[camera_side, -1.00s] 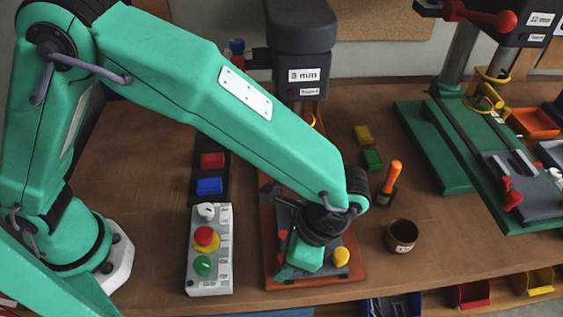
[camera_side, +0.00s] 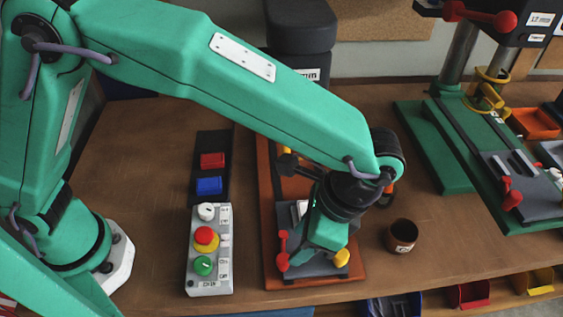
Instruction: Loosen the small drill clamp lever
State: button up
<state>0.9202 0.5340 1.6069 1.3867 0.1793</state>
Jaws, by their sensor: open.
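The small drill (camera_side: 300,40) stands at the back centre on an orange-brown base (camera_side: 268,270), its label partly covered by my arm. Its dark vise (camera_side: 310,275) is on the front of the base. A red lever (camera_side: 282,250) with rounded ends is at the vise's left side, and a yellow knob (camera_side: 341,258) is at its right. I cannot tell which part is the clamp lever. My gripper (camera_side: 325,240) is open above the vise, between the red lever and the yellow knob. The fingertips are hard to make out, and contact cannot be told.
A grey control box (camera_side: 210,278) with white, red and green controls stands left of the drill base. Red (camera_side: 212,160) and blue (camera_side: 209,185) blocks lie behind it. A dark cup (camera_side: 402,235) stands to the right. A larger green drill (camera_side: 440,165) fills the right side.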

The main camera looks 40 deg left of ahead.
jog(key=shift+w+d+r, duration=0.1)
jog(key=shift+d+r, duration=0.05)
jog(key=shift+r, duration=0.35)
jog(key=shift+w, duration=0.1)
jog(key=c, duration=0.7)
jog(key=shift+w+d+r, duration=0.1)
jog(key=shift+w+d, duration=0.05)
jog(key=shift+d, duration=0.1)
grip_shut()
jog(key=w+d+r+n, duration=0.2)
jog(key=w+d+n, duration=0.1)
jog(key=w+d, duration=0.1)
jog(key=shift+w+d+r, duration=0.3)
jog(key=shift+w, duration=0.3)
